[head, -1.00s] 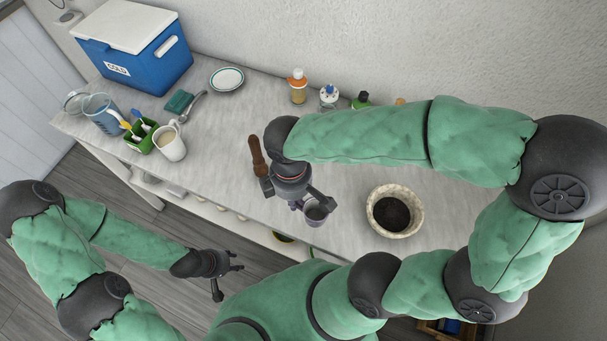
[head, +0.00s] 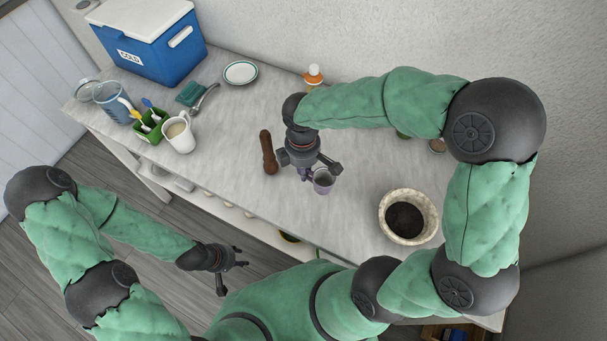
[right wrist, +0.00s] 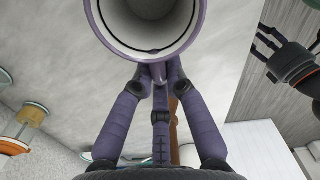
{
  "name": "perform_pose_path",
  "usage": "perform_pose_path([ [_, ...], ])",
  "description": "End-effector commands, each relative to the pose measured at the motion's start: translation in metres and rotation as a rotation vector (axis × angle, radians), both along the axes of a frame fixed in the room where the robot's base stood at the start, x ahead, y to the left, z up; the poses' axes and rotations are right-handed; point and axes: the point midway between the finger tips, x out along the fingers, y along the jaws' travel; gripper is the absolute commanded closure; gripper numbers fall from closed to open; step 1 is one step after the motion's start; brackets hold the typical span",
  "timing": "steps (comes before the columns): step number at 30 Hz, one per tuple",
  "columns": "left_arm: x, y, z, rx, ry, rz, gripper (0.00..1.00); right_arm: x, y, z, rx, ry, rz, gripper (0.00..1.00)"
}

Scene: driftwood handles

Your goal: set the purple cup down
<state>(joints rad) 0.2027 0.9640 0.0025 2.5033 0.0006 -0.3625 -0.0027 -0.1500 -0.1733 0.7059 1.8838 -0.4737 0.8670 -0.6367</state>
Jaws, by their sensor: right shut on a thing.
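The purple cup (head: 323,181) is over the counter in the head view, mouth up, close to my right gripper (head: 316,170). That gripper is shut on the cup, at its handle side. In the right wrist view the cup (right wrist: 150,48) fills the top middle, with its open mouth and pale rim facing the camera. I cannot tell whether the cup's base touches the counter. My left gripper (head: 234,270) is open and empty, in front of the counter's edge.
A speckled bowl with dark contents (head: 431,222) is to the right. A white mug (head: 178,135), green caddy (head: 150,128) and blue cooler (head: 150,50) are at the left.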

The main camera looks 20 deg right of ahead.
Motion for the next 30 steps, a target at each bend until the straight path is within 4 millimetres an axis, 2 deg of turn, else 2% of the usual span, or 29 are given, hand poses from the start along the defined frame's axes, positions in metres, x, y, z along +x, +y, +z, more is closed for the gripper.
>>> perform_pose_path([
  [8, 0.0, 0.0, -0.004, 0.0, 0.0, 0.0, 0.6, 0.011, -0.004, -0.015, 0.0, 0.001, -0.002, 1.0],
  [15, 0.0, 0.0, -0.013, 0.0, 0.0, 0.0, 0.6, 0.013, -0.005, -0.046, 0.0, 0.001, -0.001, 1.0],
  [27, 0.0, 0.0, -0.015, 0.0, 0.0, 0.0, 0.6, 0.013, -0.004, -0.05, 0.001, 0.0, -0.001, 1.0],
  [28, 0.0, 0.0, -0.015, 0.0, 0.0, 0.0, 0.6, 0.013, -0.004, -0.051, 0.001, 0.0, -0.001, 0.83],
  [30, 0.0, 0.0, -0.014, 0.0, 0.0, 0.0, 0.6, 0.013, -0.004, -0.05, 0.001, 0.0, -0.001, 0.63],
])
